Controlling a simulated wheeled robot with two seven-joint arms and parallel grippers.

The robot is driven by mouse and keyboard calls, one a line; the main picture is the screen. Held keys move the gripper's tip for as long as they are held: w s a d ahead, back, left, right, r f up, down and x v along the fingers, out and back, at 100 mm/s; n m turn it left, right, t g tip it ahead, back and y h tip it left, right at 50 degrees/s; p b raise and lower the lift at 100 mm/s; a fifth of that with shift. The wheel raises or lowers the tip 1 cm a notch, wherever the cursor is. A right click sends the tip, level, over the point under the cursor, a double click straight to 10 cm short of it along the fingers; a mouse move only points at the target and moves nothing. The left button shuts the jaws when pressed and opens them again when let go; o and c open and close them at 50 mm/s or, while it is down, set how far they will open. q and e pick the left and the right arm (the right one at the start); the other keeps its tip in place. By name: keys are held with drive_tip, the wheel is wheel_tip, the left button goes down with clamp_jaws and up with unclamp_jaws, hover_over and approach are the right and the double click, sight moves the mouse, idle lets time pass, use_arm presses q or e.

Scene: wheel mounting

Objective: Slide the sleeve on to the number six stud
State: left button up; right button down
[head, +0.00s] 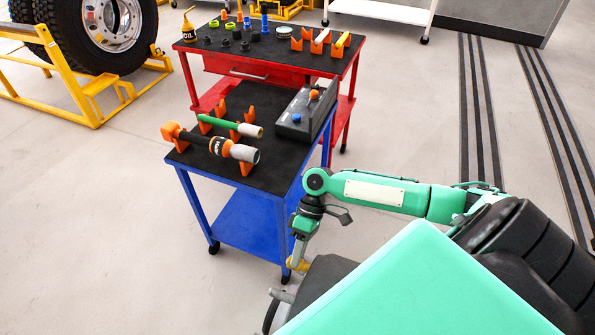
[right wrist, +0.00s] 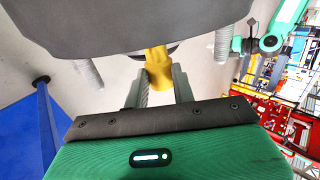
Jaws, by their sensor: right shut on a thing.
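My right gripper (head: 297,258) reaches down in front of the blue cart and is shut on a yellow sleeve (head: 302,266). In the right wrist view the yellow sleeve (right wrist: 159,72) sits between the two fingers of the gripper (right wrist: 157,84). Its far end meets the lower edge of a large grey part (right wrist: 130,22), probably the hub. Threaded studs show on this part, one at left (right wrist: 88,73) and one at right (right wrist: 222,42). Stud numbers are not readable. Whether the sleeve is around a stud or only against it, I cannot tell. My left gripper is not in view.
The blue cart (head: 240,222) carries an orange-ended tool (head: 214,145), a green-handled tool (head: 228,126) and a grey box (head: 305,112). The red cart (head: 265,73) with small parts stands behind it. A tyre (head: 92,40) on a yellow stand is at upper left. Floor at left is clear.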

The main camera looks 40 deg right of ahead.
drive_tip(key=c, duration=1.1)
unclamp_jaws()
drive_tip(key=v, duration=1.3)
drive_tip(key=shift+w+d+r, duration=0.2)
drive_tip(key=shift+r, duration=0.1)
drive_tip(key=shift+f, duration=0.1)
